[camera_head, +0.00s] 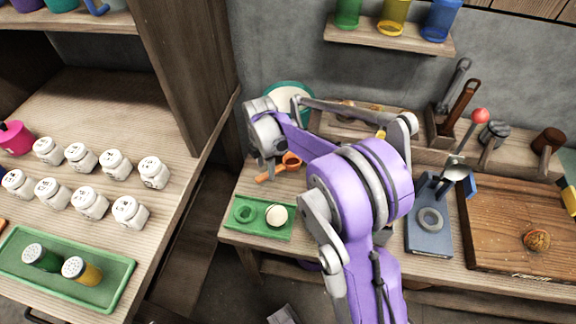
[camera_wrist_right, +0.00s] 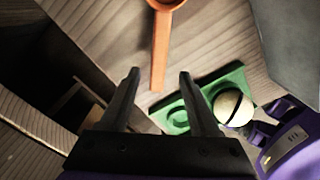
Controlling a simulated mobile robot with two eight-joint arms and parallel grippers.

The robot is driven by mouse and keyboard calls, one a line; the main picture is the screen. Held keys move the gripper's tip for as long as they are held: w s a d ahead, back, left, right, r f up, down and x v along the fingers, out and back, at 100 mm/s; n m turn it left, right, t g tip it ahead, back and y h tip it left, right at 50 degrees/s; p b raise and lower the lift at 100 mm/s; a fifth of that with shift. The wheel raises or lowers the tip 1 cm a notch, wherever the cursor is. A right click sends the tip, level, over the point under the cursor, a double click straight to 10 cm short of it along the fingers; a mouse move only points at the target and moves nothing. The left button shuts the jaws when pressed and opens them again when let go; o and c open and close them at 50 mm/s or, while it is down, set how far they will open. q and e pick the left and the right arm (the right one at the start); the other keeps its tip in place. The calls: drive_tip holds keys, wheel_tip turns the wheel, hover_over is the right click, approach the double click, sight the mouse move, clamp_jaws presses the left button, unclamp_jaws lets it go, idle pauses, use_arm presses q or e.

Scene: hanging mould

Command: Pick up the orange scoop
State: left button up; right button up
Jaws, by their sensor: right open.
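The orange scoop (camera_head: 291,159) lies on the wooden workbench, its bowl toward the back and its handle pointing to the lower left. In the right wrist view the scoop handle (camera_wrist_right: 159,50) runs down from the top, with part of the bowl at the upper edge. My right gripper (camera_head: 270,165) is over the scoop in the head view, partly hidden by its own wrist. In the right wrist view my right gripper (camera_wrist_right: 159,75) is open, with the handle's end showing between its fingertips. I cannot tell the height gap. My left gripper is not in view.
A green tray (camera_head: 243,229) with a pale ball (camera_head: 277,215) lies at the bench's front left. A teal-rimmed bowl (camera_head: 289,88) stands behind the scoop. A blue stand (camera_head: 428,238) and cutting board (camera_head: 490,240) are to the right. A gap separates the left shelf.

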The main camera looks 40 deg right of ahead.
sight(266, 174)
wheel_tip(266, 174, down, 5)
drive_tip(key=shift+w+f, duration=0.1)
drive_tip(key=shift+w, duration=0.05)
drive_tip(key=shift+c, duration=0.3)
clamp_jaws()
